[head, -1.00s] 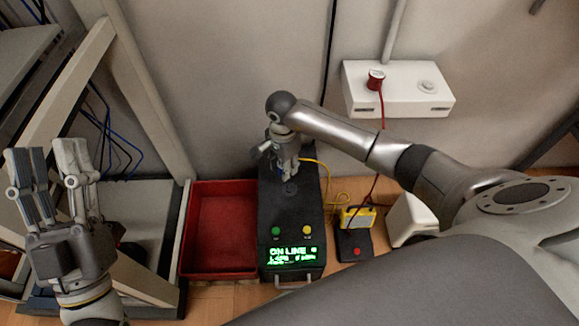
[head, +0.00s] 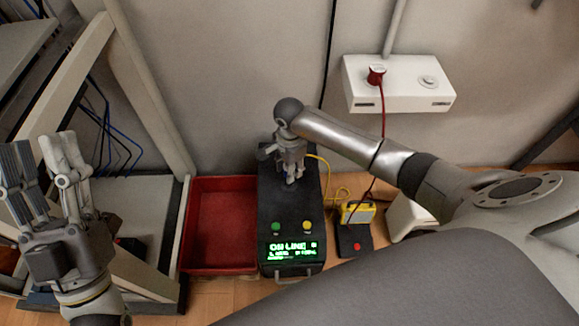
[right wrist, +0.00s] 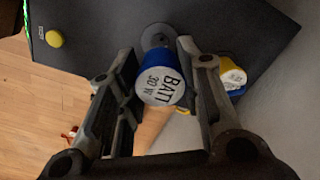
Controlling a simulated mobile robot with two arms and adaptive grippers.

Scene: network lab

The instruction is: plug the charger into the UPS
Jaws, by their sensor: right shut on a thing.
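The UPS (head: 290,215) is a black box on the floor with a lit green display, a green button and a yellow button. My right gripper (head: 291,180) is over its top. In the right wrist view my right gripper (right wrist: 157,62) is shut on the charger (right wrist: 160,87), a blue cylinder with a white end marked "BATT 30 W". A round grey socket (right wrist: 157,36) on the UPS top (right wrist: 100,25) shows just beyond the charger. Whether they touch is hidden. My left gripper (head: 45,180) is open and empty at the left.
A red tray (head: 220,225) stands left of the UPS. A yellow device (head: 357,213) and black pad (head: 354,242) are right. A white wall outlet box (head: 400,84) holds a red plug (head: 376,75).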

